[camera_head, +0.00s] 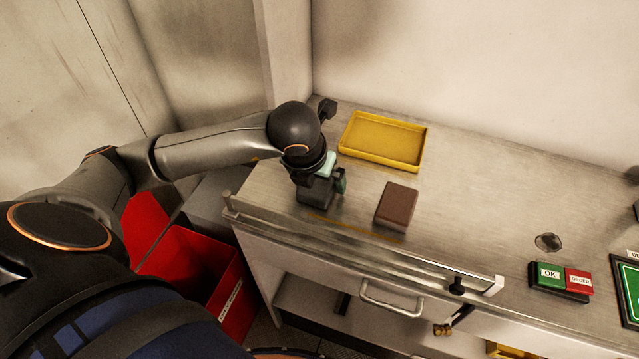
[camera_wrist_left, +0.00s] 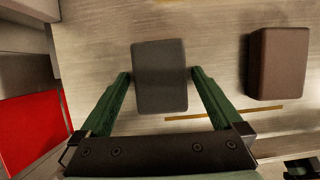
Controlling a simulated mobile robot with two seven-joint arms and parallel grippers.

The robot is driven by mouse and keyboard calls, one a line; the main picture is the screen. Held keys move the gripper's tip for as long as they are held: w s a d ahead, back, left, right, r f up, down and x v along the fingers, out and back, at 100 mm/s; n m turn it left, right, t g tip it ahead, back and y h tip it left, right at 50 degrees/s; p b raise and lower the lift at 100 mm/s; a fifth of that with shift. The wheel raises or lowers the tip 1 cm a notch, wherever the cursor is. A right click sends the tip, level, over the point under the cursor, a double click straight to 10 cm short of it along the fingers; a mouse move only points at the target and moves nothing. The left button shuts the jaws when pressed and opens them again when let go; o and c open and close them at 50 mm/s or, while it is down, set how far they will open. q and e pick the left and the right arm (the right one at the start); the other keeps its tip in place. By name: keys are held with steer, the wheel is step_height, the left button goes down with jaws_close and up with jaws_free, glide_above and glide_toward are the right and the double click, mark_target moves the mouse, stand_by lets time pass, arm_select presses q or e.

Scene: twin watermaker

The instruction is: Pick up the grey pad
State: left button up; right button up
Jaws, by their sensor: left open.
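The grey pad (camera_head: 314,197) is a dark block lying on the metal counter, partly hidden under my left gripper in the head view. In the left wrist view the grey pad (camera_wrist_left: 160,76) sits between the two green fingers. My left gripper (camera_wrist_left: 160,80) is open, one finger on each side of the pad, with a small gap visible at each side. In the head view my left gripper (camera_head: 325,181) points down over the pad. I cannot tell how far the fingertips reach down beside it. My right gripper is not in view.
A brown block (camera_head: 396,205) lies just right of the pad. A yellow tray (camera_head: 419,163) is behind them. A green and red button box (camera_head: 561,281) is at the right. A red bin (camera_head: 232,307) stands below the counter's left edge.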

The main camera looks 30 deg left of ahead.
arm_select(q)
steer(key=shift+f, duration=0.15)
stand_by(0.4)
steer(key=c, duration=1.2)
